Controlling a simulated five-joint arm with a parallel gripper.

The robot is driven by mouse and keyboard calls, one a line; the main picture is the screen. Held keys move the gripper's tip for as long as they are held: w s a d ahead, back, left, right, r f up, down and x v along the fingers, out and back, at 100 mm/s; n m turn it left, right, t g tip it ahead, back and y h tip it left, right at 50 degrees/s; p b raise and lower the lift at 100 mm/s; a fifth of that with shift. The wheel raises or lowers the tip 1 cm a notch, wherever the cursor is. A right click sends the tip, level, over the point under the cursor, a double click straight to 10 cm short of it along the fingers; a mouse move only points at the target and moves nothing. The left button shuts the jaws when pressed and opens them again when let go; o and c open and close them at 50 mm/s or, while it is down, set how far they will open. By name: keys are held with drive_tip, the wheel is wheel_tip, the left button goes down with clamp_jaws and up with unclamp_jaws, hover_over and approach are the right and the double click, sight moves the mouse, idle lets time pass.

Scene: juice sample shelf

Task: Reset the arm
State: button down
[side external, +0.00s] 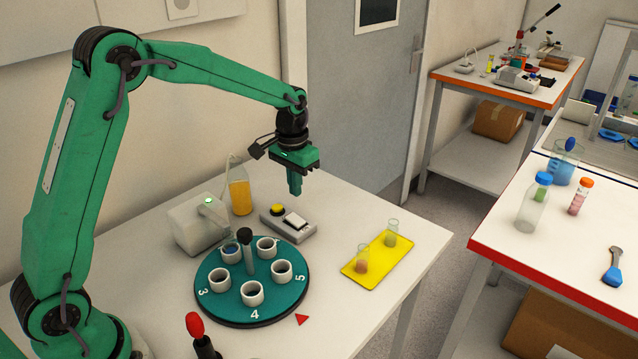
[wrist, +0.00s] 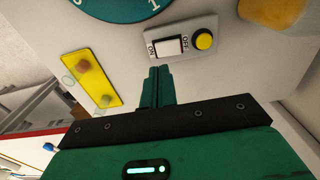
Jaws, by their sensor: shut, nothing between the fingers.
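My green arm arches over the white table in the side external view. My gripper (side external: 295,188) points down, its fingers together and empty, above the far part of the table near the switch box. In the wrist view my gripper (wrist: 158,72) is shut beside the grey switch box (wrist: 180,42), which has a white ON/OFF rocker and a yellow button. The same switch box (side external: 288,224) stands below my gripper in the side external view. I cannot tell the exact height of the fingertips above the table.
A teal numbered carousel (side external: 252,310) with several white cups and a post stands in front. A white dispenser (side external: 198,228) and an orange juice bottle (side external: 240,190) are behind it. A yellow tray (side external: 377,258) with two glasses lies right. A red-knobbed lever (side external: 196,328) stands at the front.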

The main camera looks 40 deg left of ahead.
drive_tip(key=s+d+r+t, duration=0.1)
drive_tip(key=s+r+t, duration=0.1)
drive_tip(key=s+r, duration=0.65)
drive_tip(key=s+r+t, duration=0.2)
drive_tip(key=s+r, duration=0.3)
drive_tip(key=s, duration=0.6)
drive_tip(key=s+f+t, duration=0.1)
drive_tip(key=s, duration=0.7)
drive_tip(key=shift+d+f, duration=0.15)
drive_tip(key=shift+d, duration=0.2)
